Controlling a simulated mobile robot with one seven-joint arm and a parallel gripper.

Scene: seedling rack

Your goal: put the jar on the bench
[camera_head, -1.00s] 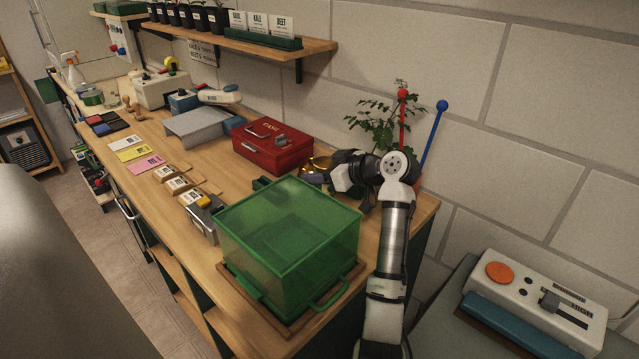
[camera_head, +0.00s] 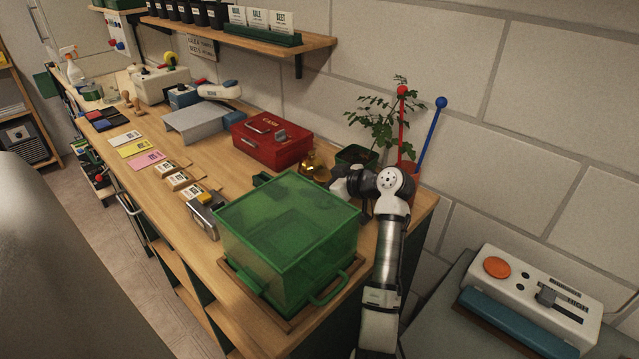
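My arm reaches over the right end of the wooden bench (camera_head: 221,173). My gripper (camera_head: 338,188) is low behind the green translucent box, beside a gold, shiny, rounded vessel (camera_head: 314,167). Its fingers are hidden by the box and wrist, so I cannot see whether they are open or hold anything. The gold vessel stands on the bench just right of the red cash box; I cannot tell for sure whether it is the jar. No other clear jar shows near my gripper.
The green box (camera_head: 290,245) sits on a wooden tray at the bench's near end. The red cash box (camera_head: 272,142) and a potted plant (camera_head: 357,157) stand close to my gripper. A shelf (camera_head: 250,44) hangs above. Bare bench lies left of the cash box.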

